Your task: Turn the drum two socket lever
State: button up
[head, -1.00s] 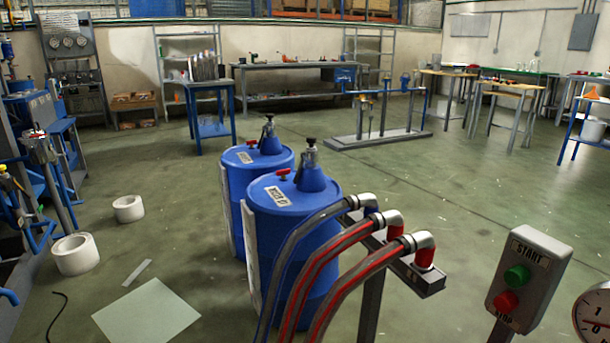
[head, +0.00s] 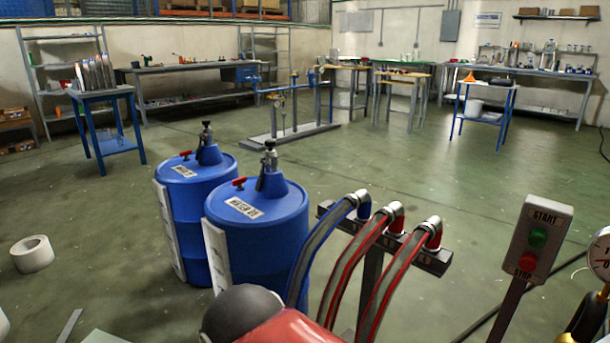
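Two blue drums stand side by side in the head view. The nearer drum (head: 258,235) has a white label (head: 243,207) that seems to read WATER 01. The farther drum (head: 195,215) is behind it to the left; its label is too small to read. Each has a blue cone with a grey and black socket fitting: the near socket (head: 268,168) and the far socket (head: 206,137). A small red handle sits beside each, the near one (head: 239,183) and the far one (head: 186,154). A red and dark part of my arm shows at the bottom; my gripper is out of view.
Three curved hoses (head: 352,250) run to a metal rail (head: 430,258) right of the drums. A START/STOP box (head: 536,240) on a post and a gauge (head: 600,255) stand at the right. A white roll (head: 32,254) lies left. Open floor (head: 400,165) lies behind the drums.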

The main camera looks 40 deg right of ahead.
aim_at(198, 151)
jog(key=i+j+z, duration=0.1)
jog(key=i+z, duration=0.15)
jog(key=z, duration=0.2)
jog(key=i+j+z, duration=0.2)
jog(key=z, duration=0.2)
jog(key=i+j+z, duration=0.2)
jog(key=z, duration=0.25)
jog(key=i+j+z, duration=0.1)
jog(key=j+z, duration=0.3)
jog(key=i+j+z, duration=0.1)
jog(key=j+z, duration=0.35)
jog(key=i+j+z, duration=0.15)
jog(key=j, duration=1.05)
jog(key=j+z, duration=0.1)
jog(key=j, duration=1.05)
